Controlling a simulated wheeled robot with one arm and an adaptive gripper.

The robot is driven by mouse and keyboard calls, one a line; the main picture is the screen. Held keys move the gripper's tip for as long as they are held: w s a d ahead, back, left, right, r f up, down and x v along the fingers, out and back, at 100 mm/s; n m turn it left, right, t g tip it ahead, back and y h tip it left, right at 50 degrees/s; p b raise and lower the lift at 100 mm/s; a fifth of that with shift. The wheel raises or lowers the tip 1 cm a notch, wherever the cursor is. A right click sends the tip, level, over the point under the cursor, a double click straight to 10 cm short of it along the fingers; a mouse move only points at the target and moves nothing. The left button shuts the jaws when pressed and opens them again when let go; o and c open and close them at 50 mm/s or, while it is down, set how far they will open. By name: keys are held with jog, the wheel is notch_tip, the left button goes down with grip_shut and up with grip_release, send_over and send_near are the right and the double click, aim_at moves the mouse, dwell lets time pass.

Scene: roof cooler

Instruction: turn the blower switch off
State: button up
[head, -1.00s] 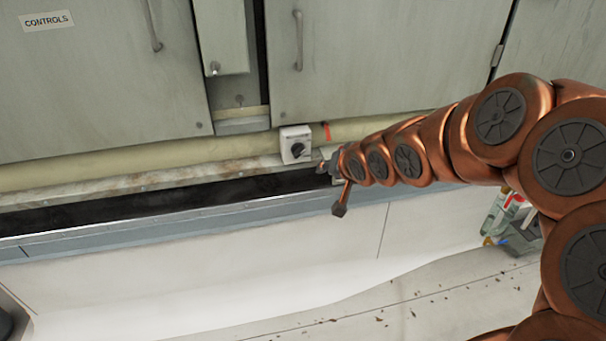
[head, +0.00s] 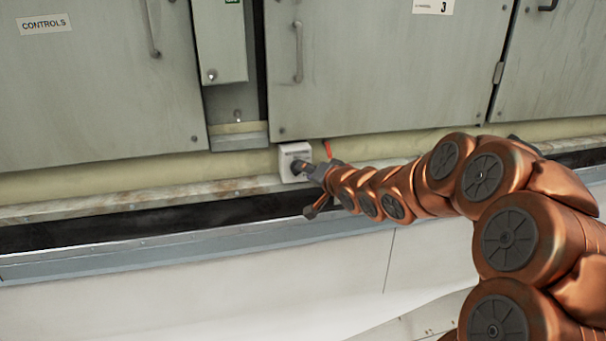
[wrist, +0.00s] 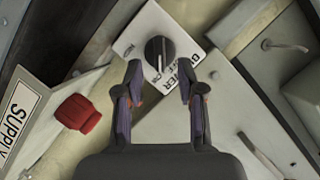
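The blower switch (head: 291,160) is a small white box with a black rotary knob, mounted low on the cream strip below the cabinet doors. In the wrist view its black knob (wrist: 159,53) carries a pale pointer line and sits just beyond the fingertips, on a white plate (wrist: 188,24) with partly covered lettering. My gripper (wrist: 164,80) is open, one finger on each side of the view below the knob, with nothing between them. In the head view my gripper (head: 305,167) is at the switch and covers part of it. Contact cannot be told.
A red knob or cap (wrist: 77,113) and a plate marked SUPPLY (wrist: 14,122) lie left in the wrist view. Cabinet doors (head: 380,80) with handles stand above the switch. A dark trough (head: 130,226) with a metal edge runs below it.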

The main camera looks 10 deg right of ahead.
jog(key=shift+x, duration=1.5)
grip_shut()
